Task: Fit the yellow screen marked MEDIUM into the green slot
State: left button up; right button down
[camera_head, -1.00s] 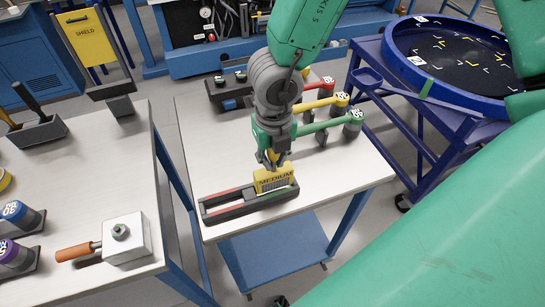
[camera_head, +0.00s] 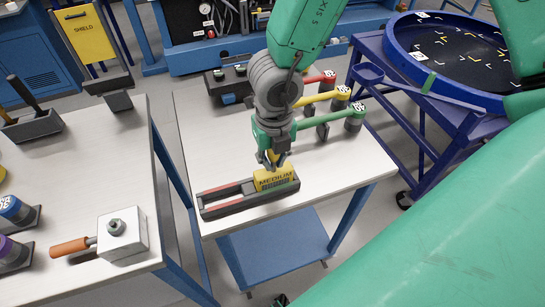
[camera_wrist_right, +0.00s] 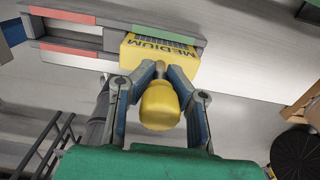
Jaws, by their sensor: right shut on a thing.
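The yellow screen marked MEDIUM (camera_head: 274,179) is upright at the right end of a dark rack (camera_head: 222,209) on the white table. My right gripper (camera_head: 273,163) is above it, shut on its yellow knob-like handle (camera_wrist_right: 160,105). In the wrist view the screen (camera_wrist_right: 160,52) overlaps the rack (camera_wrist_right: 112,38) beside a green strip (camera_wrist_right: 172,34), the mark of the green slot. Red strips (camera_wrist_right: 62,15) mark the rack's other end. The screen hides the near green edge, and I cannot tell how deep it sits. My left gripper is out of view.
A blue round tray (camera_head: 455,50) stands on a cart at the right. A left table (camera_head: 85,170) holds a white block (camera_head: 122,235). The front right tabletop is clear.

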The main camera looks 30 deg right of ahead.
jog(key=shift+f, duration=0.25)
jog(key=c, duration=1.5)
grip_release()
jog(key=shift+r, duration=0.15)
notch_tip(320, 180, up, 10)
jog(key=shift+r, duration=0.8)
jog(key=shift+s, duration=0.1)
